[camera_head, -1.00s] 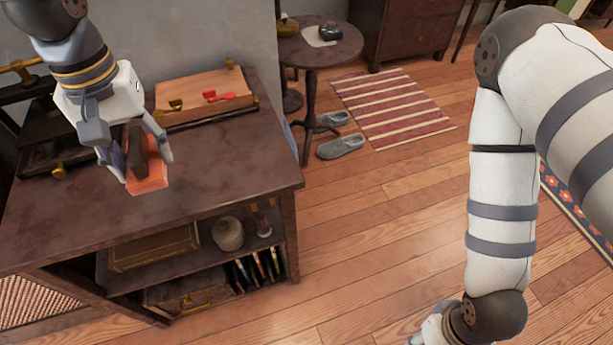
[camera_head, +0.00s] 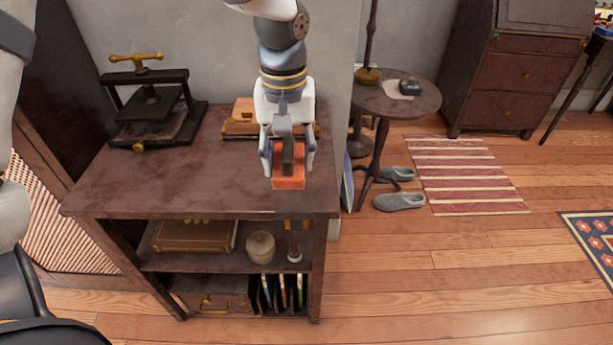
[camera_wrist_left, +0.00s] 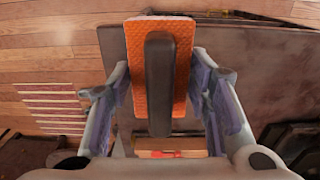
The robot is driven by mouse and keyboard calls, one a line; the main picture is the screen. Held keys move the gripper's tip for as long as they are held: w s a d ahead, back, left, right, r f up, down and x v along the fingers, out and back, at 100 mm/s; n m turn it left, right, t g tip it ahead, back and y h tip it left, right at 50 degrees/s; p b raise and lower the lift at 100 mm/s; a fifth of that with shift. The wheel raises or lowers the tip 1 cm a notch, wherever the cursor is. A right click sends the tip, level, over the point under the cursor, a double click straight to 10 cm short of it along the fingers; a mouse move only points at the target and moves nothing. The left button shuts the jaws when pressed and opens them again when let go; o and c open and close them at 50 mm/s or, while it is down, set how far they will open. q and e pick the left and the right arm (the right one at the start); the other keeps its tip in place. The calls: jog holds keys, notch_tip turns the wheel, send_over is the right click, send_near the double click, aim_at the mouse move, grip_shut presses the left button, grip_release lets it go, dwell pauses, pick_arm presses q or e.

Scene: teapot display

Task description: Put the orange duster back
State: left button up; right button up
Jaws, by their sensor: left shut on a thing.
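The orange duster (camera_head: 289,183) has an orange pad and a dark bar-shaped handle. My left gripper (camera_head: 287,163) is shut on it, over the right part of the dark cabinet top (camera_head: 190,190). In the left wrist view the duster's orange, textured pad (camera_wrist_left: 181,65) and dark handle lie between the two fingers (camera_wrist_left: 155,98). I cannot tell whether the pad touches the cabinet top or hangs just above it. My right gripper is not in view.
A wooden board or box (camera_head: 240,117) lies behind the gripper. A black press (camera_head: 152,108) with a brass handle stands at the back left. The lower shelf holds a round jar (camera_head: 260,247). A small round table (camera_head: 425,98) stands to the right. The cabinet top's front left is clear.

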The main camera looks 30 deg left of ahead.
aim_at(297, 145)
pick_arm(q)
jog(key=w+f, duration=0.1)
jog(key=f, duration=0.1)
jog(key=w+f, duration=0.1)
jog(key=w+a+f+b, duration=0.1)
jog(key=w+f, duration=0.1)
jog(key=shift+f, duration=0.3)
jog(key=f, duration=0.3)
jog(key=shift+w+f+b, duration=0.2)
jog(key=shift+b, duration=0.1)
jog(key=shift+r, duration=0.15)
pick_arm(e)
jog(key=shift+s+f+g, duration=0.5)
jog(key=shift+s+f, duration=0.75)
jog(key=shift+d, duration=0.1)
pick_arm(q)
jog(key=o, duration=1.1)
jog(key=shift+f, duration=0.2)
notch_tip(297, 145, up, 12)
jog(key=shift+r+p, duration=0.25)
jog(key=shift+p, duration=0.45)
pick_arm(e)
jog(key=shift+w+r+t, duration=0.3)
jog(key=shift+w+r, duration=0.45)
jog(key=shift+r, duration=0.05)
